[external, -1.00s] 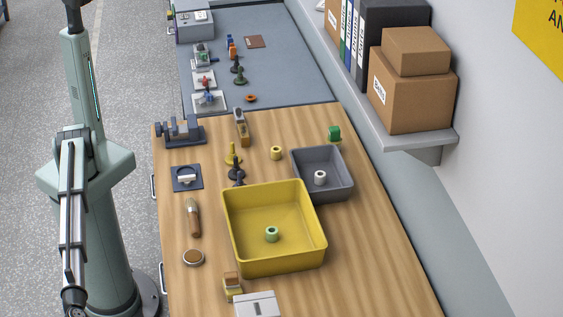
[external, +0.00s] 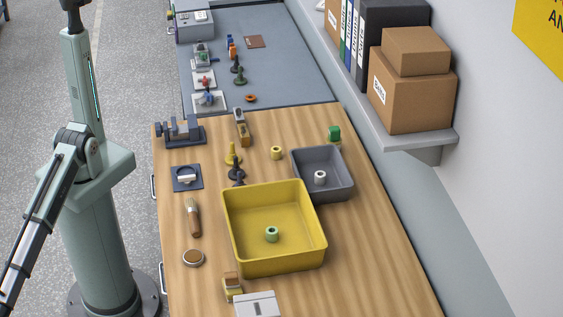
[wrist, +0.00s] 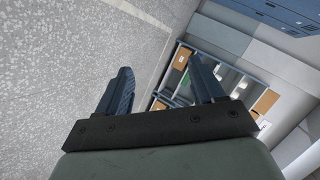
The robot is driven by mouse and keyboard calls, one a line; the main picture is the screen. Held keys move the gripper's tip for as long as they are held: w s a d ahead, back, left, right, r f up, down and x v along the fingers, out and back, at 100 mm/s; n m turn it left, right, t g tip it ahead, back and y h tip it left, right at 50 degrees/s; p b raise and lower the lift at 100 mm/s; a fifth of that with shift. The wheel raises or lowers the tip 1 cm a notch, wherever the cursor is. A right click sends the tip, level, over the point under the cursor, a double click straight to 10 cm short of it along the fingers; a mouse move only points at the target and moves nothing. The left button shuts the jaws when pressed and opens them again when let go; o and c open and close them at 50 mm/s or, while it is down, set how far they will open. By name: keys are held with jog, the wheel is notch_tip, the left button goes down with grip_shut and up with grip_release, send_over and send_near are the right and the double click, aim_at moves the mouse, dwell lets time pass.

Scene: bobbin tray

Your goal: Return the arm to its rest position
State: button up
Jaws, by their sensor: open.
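My gripper (wrist: 160,92) shows in the wrist view with its two dark fingers apart and nothing between them. It points at the speckled floor and a shelf unit, away from the worktop. In the external view my arm reaches down to the lower left, and the gripper itself is out of frame. A yellow tray (external: 278,267) on the wooden bench holds a green bobbin (external: 271,234). A grey tray (external: 338,192) beside it holds a white bobbin (external: 320,177). A yellow bobbin (external: 276,153) stands on the bench outside both trays.
A wall shelf (external: 420,140) with cardboard boxes overhangs at the right. Open floor (external: 30,130) lies left of the bench.

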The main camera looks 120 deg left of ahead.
jog(key=s+a+f+m+g, duration=0.15)
jog(key=s+a+f, duration=0.25)
jog(key=s+f, duration=0.4)
jog(key=s+a+f+m+g, duration=0.1)
jog(key=s+a+f+m, duration=0.3)
jog(key=s, duration=0.5)
jog(key=w+a+f+n+g+y, duration=0.1)
jog(key=w+a+f+n+y, duration=0.25)
jog(key=w+a, duration=0.6)
jog(key=w+a+f+n+y, duration=0.3)
jog(key=w+a+n, duration=0.15)
jog(key=a, duration=1.05)
jog(key=w+a+f+n+g+y, duration=0.1)
jog(key=w+a+f+n+y, duration=0.2)
jog(key=w+a, duration=0.65)
jog(key=s+a+f+n+g+y, duration=0.1)
jog(key=s+a+n+g, duration=0.25)
jog(key=a, duration=1.15)
jog(key=s+a+f+n+g+y, duration=0.1)
jog(key=s+a+n+g, duration=0.3)
jog(key=a, duration=1.1)
jog(key=s+a+r+n+g+h, duration=0.1)
jog(key=s+a+n+g+h, duration=0.1)
jog(key=s+a, duration=0.2)
jog(key=s+a+r+n+g+h, duration=0.2)
jog(key=s+a+n+g+h, duration=0.1)
jog(key=s, duration=0.7)
jog(key=shift+a, duration=0.4)
